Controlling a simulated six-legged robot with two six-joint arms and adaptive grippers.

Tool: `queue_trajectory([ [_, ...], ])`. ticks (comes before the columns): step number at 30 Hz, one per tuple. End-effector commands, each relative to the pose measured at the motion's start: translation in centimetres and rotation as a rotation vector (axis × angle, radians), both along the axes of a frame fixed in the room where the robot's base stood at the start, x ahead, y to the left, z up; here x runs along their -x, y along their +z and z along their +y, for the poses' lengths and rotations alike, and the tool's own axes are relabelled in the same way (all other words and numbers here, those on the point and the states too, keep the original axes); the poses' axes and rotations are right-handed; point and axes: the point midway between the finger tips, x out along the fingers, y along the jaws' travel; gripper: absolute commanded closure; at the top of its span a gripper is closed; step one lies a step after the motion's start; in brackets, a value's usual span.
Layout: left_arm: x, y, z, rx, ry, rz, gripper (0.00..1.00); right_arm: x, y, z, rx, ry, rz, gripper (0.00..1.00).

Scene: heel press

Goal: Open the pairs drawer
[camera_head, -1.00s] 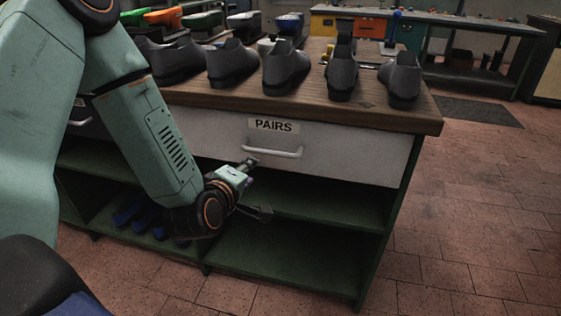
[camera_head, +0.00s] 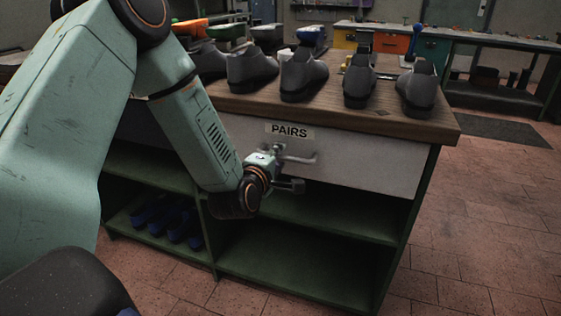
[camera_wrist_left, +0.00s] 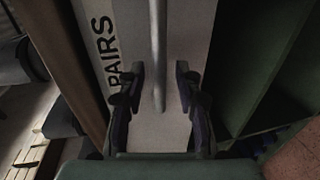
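The pairs drawer (camera_head: 370,165) is a white front under the bench top, marked by the PAIRS label (camera_head: 289,131). It looks shut. Its handle (camera_head: 300,157) is a pale horizontal bar below the label. My left gripper (camera_head: 289,168) is at the left part of the handle. In the left wrist view the gripper (camera_wrist_left: 159,85) is open, with one finger on each side of the handle bar (camera_wrist_left: 158,50) and a gap on both sides. The label (camera_wrist_left: 104,50) lies beside one finger. My right gripper is not in view.
Several dark shoes (camera_head: 303,76) stand on the wooden bench top (camera_head: 420,126). Open green shelves (camera_head: 320,216) lie below the drawer, with blue items (camera_head: 170,222) at lower left.

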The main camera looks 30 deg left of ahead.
Motion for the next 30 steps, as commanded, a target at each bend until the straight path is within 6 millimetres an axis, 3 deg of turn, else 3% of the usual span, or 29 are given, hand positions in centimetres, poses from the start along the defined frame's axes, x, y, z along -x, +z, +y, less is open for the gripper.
queue_trajectory([
  [5,-1.32,-0.34,0.08,-0.001,-0.001,0.000,0.66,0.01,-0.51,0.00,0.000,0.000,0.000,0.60],
  [14,-1.47,-0.34,-0.02,0.000,-0.002,0.002,0.66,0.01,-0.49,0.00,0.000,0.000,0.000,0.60],
  [26,-1.45,-0.33,0.01,-0.001,-0.001,0.001,1.00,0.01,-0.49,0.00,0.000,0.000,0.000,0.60],
  [30,-1.45,-0.32,0.03,-0.001,-0.001,0.001,1.00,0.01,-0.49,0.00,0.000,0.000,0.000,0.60],
])
